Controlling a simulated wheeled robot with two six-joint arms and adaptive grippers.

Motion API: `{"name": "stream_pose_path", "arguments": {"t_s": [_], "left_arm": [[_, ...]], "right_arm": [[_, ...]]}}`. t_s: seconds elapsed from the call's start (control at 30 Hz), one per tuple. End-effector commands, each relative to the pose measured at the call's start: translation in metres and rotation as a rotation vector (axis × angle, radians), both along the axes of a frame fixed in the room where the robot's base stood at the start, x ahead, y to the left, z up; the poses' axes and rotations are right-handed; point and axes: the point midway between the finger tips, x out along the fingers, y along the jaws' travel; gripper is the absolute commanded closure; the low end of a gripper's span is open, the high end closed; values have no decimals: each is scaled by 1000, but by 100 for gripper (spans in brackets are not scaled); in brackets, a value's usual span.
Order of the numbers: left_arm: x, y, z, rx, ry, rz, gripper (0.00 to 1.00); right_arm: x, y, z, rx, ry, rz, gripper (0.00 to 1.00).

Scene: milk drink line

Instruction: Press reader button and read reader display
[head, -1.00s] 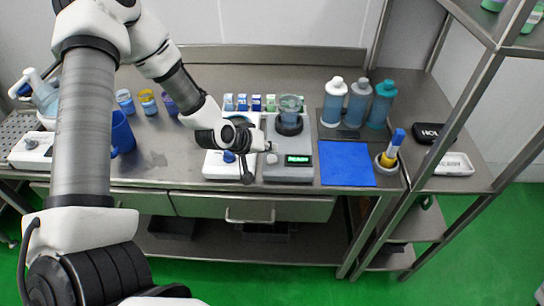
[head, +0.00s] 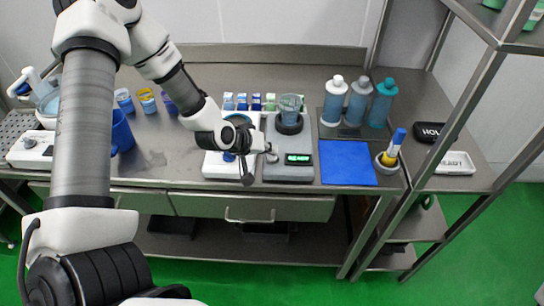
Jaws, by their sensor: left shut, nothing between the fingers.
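The reader (head: 289,174) is a grey box on the steel table, with a dark well at its back holding a clear cup (head: 290,106). Its front display (head: 299,158) is lit with green characters, too small for me to read surely. The reader's round button (head: 272,157) is left of the display. My left gripper (head: 268,149) is shut and empty, with its tip at or just above the button; I cannot tell whether it touches. My right gripper is not in view.
A white device (head: 219,167) stands left of the reader, partly behind my left gripper. A blue mat (head: 347,163) lies to the right, with several bottles (head: 358,102) behind it. A marker cup (head: 386,162) stands near the right edge. Blue jug (head: 122,131) stands left.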

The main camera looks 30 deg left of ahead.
Motion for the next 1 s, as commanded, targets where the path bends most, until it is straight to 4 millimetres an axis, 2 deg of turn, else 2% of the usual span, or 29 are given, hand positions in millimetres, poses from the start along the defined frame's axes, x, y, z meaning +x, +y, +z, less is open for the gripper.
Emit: {"name": "stream_pose_path", "arguments": {"t_s": [1.0], "left_arm": [[0,0,-8,0,1,-1,100]], "right_arm": [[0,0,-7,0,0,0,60]]}}
